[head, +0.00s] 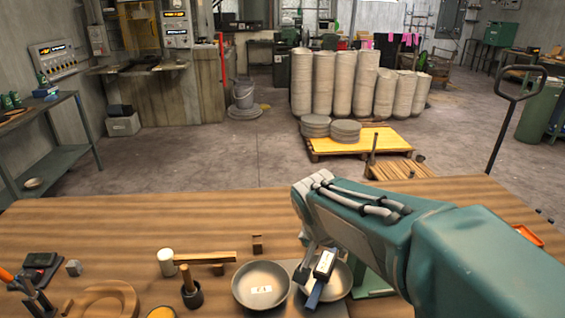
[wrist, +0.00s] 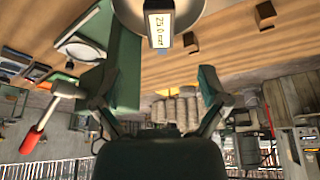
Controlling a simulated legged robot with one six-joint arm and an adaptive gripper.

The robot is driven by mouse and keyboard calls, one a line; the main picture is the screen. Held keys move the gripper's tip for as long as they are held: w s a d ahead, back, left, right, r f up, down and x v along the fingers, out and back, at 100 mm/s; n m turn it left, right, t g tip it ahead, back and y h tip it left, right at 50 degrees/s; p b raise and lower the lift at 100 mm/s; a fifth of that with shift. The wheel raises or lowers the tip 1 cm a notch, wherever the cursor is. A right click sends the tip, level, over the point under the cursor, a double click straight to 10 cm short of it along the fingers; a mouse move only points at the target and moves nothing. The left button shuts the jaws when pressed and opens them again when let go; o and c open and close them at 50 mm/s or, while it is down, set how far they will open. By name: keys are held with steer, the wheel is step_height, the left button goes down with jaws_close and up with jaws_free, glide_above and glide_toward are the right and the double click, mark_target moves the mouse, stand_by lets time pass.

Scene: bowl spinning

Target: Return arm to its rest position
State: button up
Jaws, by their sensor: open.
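My teal and grey arm (head: 400,235) reaches in from the right over the wooden table. In the wrist view my gripper (wrist: 138,88) is open, with its two fingers wide apart and nothing between them. In the head view the fingers are hard to make out behind the arm's end. A metal bowl (head: 262,285) with a small white label inside sits on the table. A second metal bowl (head: 341,281) sits to its right, partly hidden by a dark blue labelled device (head: 315,288). That device also shows in the wrist view (wrist: 160,12), in front of a bowl.
A green stand (head: 373,284) is close under my arm. The table's far middle is clear.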

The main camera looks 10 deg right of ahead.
steer(key=s+d+r+n+t+y, duration=0.1)
steer(key=s+n, duration=0.2)
steer(key=s, duration=0.5)
steer(key=s+d+r+n+y, duration=0.1)
steer(key=s+n, duration=0.2)
steer(key=s, duration=0.6)
steer(key=shift+s+r+t, duration=0.15)
steer(key=shift+r+t, duration=0.15)
steer(key=shift+t, duration=0.1)
stand_by(1.2)
steer(key=m+g+h, duration=0.2)
steer(key=m, duration=0.4)
glide_toward(324, 264)
steer(key=shift+w+d+f, duration=0.35)
steer(key=shift+w+f, duration=0.05)
steer(key=shift+f, duration=0.2)
steer(key=x, duration=0.5)
steer(key=shift+f, duration=0.2)
steer(key=x, duration=0.5)
steer(key=shift+a+f, duration=0.1)
steer(key=shift+f, duration=0.1)
jaws_close()
